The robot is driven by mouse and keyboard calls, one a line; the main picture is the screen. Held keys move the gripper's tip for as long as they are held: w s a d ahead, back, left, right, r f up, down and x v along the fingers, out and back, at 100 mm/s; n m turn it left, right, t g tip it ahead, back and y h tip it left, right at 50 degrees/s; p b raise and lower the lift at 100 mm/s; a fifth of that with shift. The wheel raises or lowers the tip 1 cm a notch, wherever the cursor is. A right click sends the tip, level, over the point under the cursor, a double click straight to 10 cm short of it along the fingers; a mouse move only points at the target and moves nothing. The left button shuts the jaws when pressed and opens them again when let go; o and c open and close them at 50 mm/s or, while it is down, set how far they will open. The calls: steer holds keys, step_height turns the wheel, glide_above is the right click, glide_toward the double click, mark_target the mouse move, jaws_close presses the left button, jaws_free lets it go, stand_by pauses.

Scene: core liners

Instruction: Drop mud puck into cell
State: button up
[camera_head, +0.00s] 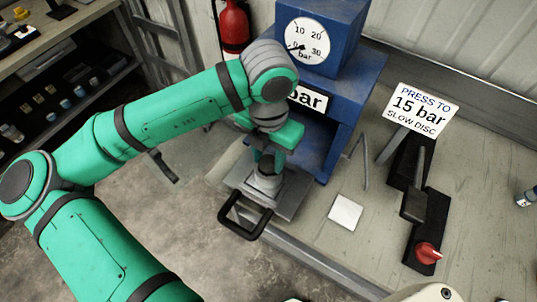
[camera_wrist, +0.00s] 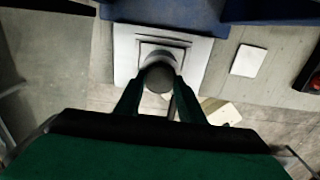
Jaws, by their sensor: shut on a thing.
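My gripper (camera_head: 265,162) points down in front of the blue press. In the wrist view its two green fingers (camera_wrist: 159,82) are closed around a round, dark grey puck (camera_wrist: 158,77), the mud puck. The cell (camera_head: 264,184) is a grey metal cup on a light plate, directly below my fingers in the head view. In the wrist view a stepped square base (camera_wrist: 165,46) shows just beyond the puck, and the cell's opening is hidden. I cannot tell whether the puck is above the cell or partly in it.
The blue press (camera_head: 342,105) with its gauge (camera_head: 306,46) stands close behind. A black loop handle (camera_head: 246,216) sticks out in front. A white square (camera_head: 345,212), a red-knobbed lever (camera_head: 428,252) and a sign (camera_head: 421,113) are to the right on the bench.

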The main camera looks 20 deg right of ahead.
mark_target(269, 162)
steer(key=o, duration=1.1)
step_height(269, 162, up, 11)
steer(key=shift+f, duration=0.15)
stand_by(0.3)
